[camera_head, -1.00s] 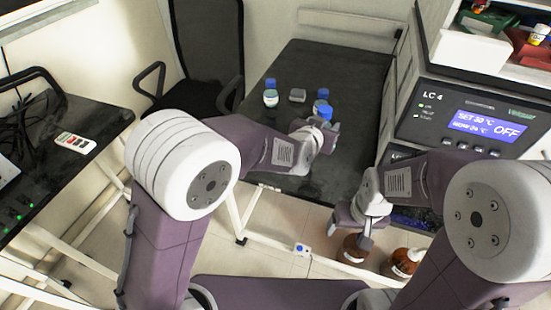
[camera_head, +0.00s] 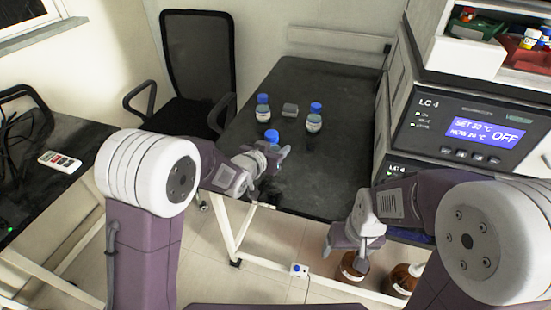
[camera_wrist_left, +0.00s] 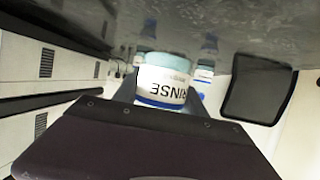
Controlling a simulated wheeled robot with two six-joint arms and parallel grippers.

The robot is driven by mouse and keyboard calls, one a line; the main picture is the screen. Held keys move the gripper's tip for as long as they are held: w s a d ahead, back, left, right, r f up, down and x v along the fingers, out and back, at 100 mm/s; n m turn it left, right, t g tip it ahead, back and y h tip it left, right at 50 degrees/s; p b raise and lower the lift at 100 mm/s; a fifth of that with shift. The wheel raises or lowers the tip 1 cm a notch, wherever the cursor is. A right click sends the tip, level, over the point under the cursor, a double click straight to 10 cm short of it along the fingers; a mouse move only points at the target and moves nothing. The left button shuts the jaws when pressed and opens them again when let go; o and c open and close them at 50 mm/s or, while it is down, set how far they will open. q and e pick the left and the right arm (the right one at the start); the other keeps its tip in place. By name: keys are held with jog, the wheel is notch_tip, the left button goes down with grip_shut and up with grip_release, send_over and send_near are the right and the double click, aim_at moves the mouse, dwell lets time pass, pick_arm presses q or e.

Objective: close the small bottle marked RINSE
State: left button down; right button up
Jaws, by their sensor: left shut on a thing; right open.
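My left gripper (camera_head: 268,160) is shut on a small bottle near the table's front edge. Its blue cap (camera_head: 272,136) shows above the fingers; the fingers hide most of its body. In the left wrist view, which is upside down, the bottle (camera_wrist_left: 163,78) has a white label reading RINSE and pale blue contents. Its cap end is hidden there, so I cannot tell how tightly the cap sits. My right gripper (camera_head: 350,245) is open and empty, low in front of the table at the right.
Two blue-capped bottles stand farther back on the dark table (camera_head: 335,165), one left (camera_head: 263,108) and one right (camera_head: 314,120). A small grey block (camera_head: 290,110) lies between them. The LC 4 instrument (camera_head: 455,125) stands at the right. Brown bottles (camera_head: 400,279) stand low beneath.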

pick_arm(q)
notch_tip(320, 180, down, 4)
jog(key=shift+b, duration=0.85)
jog(key=shift+f, duration=0.2)
jog(key=c, duration=0.6)
grip_release()
jog(key=shift+c, duration=0.2)
